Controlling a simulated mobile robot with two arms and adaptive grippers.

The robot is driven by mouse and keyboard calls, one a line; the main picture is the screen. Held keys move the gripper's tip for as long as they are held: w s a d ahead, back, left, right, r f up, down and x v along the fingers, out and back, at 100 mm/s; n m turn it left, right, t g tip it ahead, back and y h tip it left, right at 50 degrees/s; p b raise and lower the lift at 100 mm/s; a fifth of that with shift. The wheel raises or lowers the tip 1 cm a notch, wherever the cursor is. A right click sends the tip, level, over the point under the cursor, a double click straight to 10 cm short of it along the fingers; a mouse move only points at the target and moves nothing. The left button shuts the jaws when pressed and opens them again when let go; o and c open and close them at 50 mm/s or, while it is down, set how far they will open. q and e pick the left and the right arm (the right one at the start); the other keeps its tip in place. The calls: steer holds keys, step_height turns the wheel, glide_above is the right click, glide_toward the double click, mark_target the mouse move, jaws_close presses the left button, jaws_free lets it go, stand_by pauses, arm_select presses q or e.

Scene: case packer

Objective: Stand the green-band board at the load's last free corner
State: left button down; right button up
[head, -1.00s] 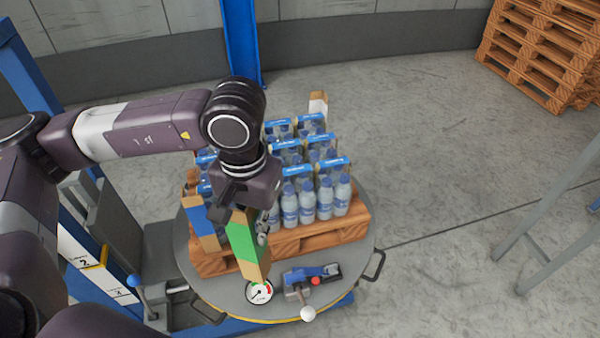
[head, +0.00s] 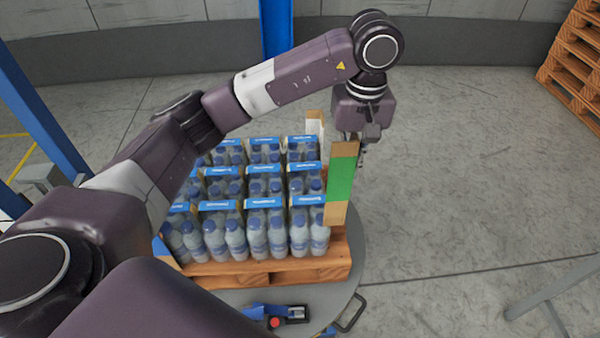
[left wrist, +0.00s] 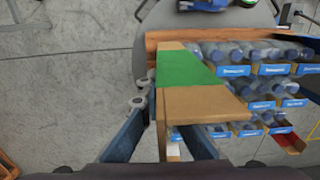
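The green-band board (head: 341,178) is a tan, L-shaped corner board with a green middle. My left gripper (head: 365,150) holds it roughly upright by its upper part, at the right side of the load near the front right corner. In the left wrist view the board (left wrist: 190,72) passes between the fingers (left wrist: 160,125). I cannot tell whether it touches the bottles or pallet. The load is several blue-labelled bottle packs (head: 265,188) on a wooden pallet (head: 285,268). A white-band board (head: 315,124) stands at the back right corner. My right gripper is out of view.
The pallet sits on a round turntable (head: 349,290). A blue device with a red button (head: 275,321) is at its front, a handle (head: 351,314) at its right edge. A red-band board (left wrist: 290,142) shows in the left wrist view.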

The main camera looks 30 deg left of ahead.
arm_select(q)
glide_above(343, 209)
steer(key=w, duration=0.2)
step_height(343, 209, down, 6)
steer(key=f, duration=0.3)
steer(key=f+p, duration=0.1)
steer(key=f, duration=0.2)
steer(key=f+p, duration=0.1)
steer(key=f, duration=0.2)
steer(key=shift+w+a+f, duration=0.1)
steer(key=shift+w+a, duration=0.2)
steer(key=shift+a, duration=0.05)
steer(key=shift+f+p, duration=0.3)
steer(key=shift+f, duration=2.45)
steer(key=c, duration=2.4)
jaws_free()
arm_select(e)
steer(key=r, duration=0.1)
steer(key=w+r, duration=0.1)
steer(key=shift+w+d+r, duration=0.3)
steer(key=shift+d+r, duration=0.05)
arm_select(q)
steer(key=shift+r, duration=0.15)
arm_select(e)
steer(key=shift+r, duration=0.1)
